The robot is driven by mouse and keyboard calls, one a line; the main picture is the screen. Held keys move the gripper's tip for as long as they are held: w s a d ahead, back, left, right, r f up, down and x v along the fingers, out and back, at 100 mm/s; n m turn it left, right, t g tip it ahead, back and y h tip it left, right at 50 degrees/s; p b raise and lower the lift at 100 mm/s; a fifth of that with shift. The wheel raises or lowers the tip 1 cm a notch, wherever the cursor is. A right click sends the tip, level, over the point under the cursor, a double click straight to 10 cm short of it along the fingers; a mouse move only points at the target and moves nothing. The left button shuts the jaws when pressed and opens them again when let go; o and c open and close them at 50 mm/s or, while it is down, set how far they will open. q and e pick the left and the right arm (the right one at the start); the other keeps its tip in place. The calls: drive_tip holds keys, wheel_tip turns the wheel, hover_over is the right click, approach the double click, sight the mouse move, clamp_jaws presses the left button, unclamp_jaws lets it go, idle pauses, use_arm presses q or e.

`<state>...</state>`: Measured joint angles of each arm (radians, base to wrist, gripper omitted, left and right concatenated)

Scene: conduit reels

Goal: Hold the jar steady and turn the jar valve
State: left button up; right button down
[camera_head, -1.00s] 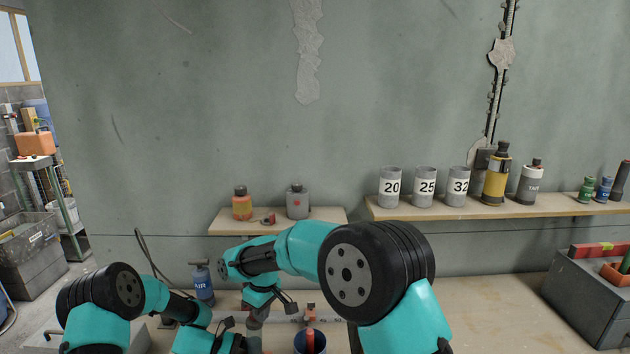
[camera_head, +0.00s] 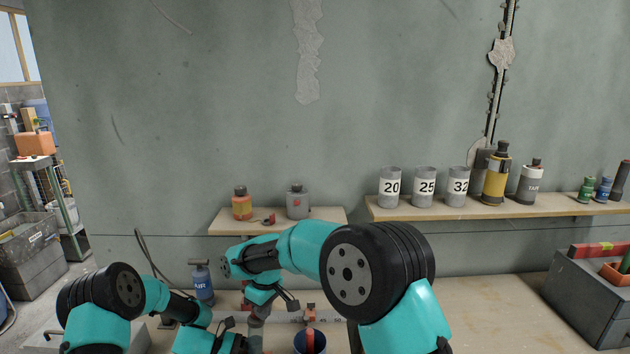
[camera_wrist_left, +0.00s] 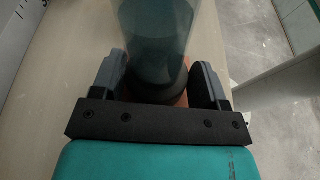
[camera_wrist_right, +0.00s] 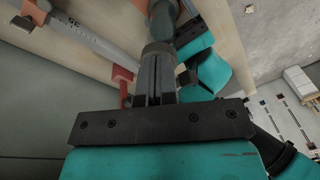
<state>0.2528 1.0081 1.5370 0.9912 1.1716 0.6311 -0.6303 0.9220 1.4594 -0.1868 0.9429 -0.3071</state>
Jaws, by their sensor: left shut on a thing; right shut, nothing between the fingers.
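The jar (camera_wrist_left: 165,38) is a clear, greyish cylinder with a dark lower ring, seen in the left wrist view. My left gripper (camera_wrist_left: 160,80) is shut around it, one finger on each side. In the head view the jar (camera_head: 256,342) is mostly hidden by my arms. My right gripper (camera_head: 258,314) points down above the jar, its fingers shut and empty. In the right wrist view the closed fingertips (camera_wrist_right: 157,50) are at the dark upper part of the jar (camera_wrist_right: 160,18). I cannot tell whether they touch the valve, which is not clearly visible.
A blue air bottle (camera_head: 203,285) stands left on the bench. A grey marked pipe (camera_wrist_right: 88,38) on red supports runs behind the jar. A dark blue cup (camera_head: 310,342) stands to the right. Shelves above hold an orange bottle (camera_head: 242,204), a grey can (camera_head: 298,204) and numbered pots (camera_head: 425,187).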

drive_tip(key=shift+s+d+f, duration=0.15)
drive_tip(key=shift+d+f, duration=0.1)
drive_tip(key=shift+f, duration=0.5)
drive_tip(key=shift+d, duration=0.3)
wheel_tip(320, 180, up, 6)
drive_tip(key=shift+w+d+r, duration=0.15)
drive_tip(key=shift+w+r, duration=0.05)
drive_tip(key=shift+w, duration=0.05)
idle(0.4)
drive_tip(key=shift+s+d+r+g, duration=0.3)
drive_tip(key=shift+d+r, duration=0.05)
drive_tip(key=shift+r, duration=0.2)
drive_tip(key=shift+f, duration=0.1)
